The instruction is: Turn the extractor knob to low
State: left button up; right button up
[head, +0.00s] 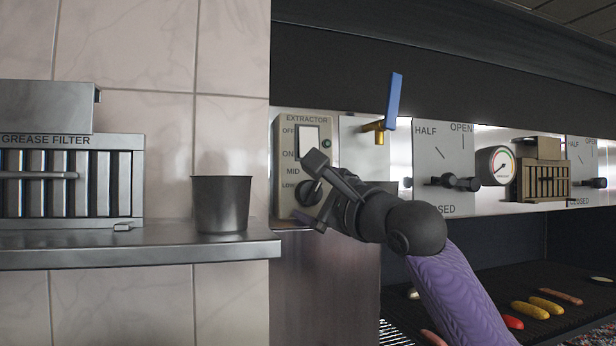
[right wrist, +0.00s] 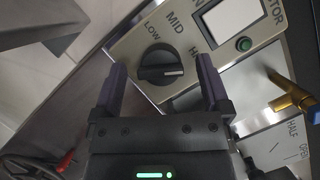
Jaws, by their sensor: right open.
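The extractor knob (head: 309,192) is a round black knob low on the beige extractor panel (head: 284,215). In the right wrist view the knob (right wrist: 160,66) shows a pale pointer mark on its right side, nearer the HI label than LOW; MID lies between them. My right gripper (head: 311,188) is open in front of the panel, its fingers partly covering the knob and labels in the head view. In the right wrist view its two fingers (right wrist: 162,74) stand on either side of the knob, with visible gaps. My left gripper is not in view.
Above the knob are a white rocker switch (head: 308,138) and a green lamp (head: 326,143). A blue-handled brass valve (head: 394,100) sticks out to the right. A dark metal cup (head: 221,205) stands on the shelf (head: 150,252) at left, beside the grease filter (head: 70,183).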

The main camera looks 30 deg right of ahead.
jog(key=shift+w+r, duration=0.15)
jog(key=shift+w, duration=0.35)
